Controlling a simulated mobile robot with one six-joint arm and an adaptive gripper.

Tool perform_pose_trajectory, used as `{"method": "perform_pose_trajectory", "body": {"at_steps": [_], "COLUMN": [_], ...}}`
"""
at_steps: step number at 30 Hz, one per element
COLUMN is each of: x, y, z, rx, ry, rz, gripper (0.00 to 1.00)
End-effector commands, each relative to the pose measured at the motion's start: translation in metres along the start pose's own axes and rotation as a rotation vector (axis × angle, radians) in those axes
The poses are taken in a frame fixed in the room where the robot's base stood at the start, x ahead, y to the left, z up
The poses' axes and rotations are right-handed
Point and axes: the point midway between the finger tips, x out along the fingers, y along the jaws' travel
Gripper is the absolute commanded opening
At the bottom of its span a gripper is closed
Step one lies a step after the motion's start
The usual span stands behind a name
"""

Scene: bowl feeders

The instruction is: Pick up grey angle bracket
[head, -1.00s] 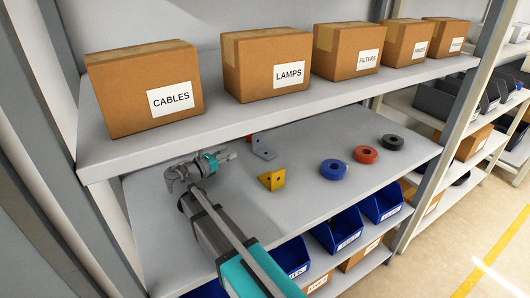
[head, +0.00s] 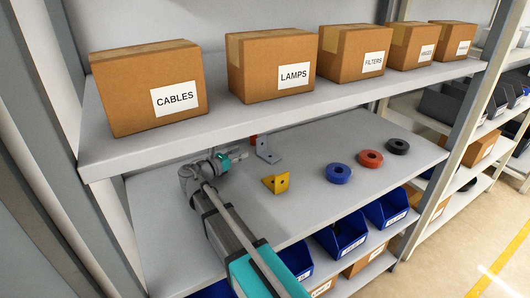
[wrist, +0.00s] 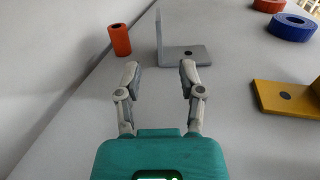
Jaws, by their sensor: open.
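The grey angle bracket (head: 266,150) stands on the middle shelf, with one plate upright and one plate flat on the shelf. In the wrist view the grey angle bracket (wrist: 183,54) is just ahead of my gripper (wrist: 159,72), its flat plate with a dark hole facing me. My gripper is open and empty, its two fingers spread a little short of the bracket. In the head view my gripper (head: 241,156) is left of the bracket, low over the shelf. Nothing is between the fingers.
A yellow angle bracket (head: 276,184) lies nearer the front, right of my gripper. An orange-red cylinder (wrist: 120,40) stands left of the grey bracket. Blue (head: 339,173), red (head: 370,158) and black (head: 398,146) rings lie to the right. The upper shelf (head: 220,118) with boxes overhangs.

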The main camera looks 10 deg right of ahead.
Motion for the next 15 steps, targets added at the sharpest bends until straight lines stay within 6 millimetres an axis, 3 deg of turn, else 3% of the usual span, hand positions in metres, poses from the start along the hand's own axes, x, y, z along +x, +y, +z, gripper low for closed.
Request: {"method": "perform_pose_trajectory", "body": {"at_steps": [6,15], "x": [0.032,0.052], "y": [0.0,0.0], "z": [0.0,0.0], "rx": [0.0,0.0], "ry": [0.0,0.0], "rz": [-0.003,-0.001], "gripper": [0.5,0.5]}}
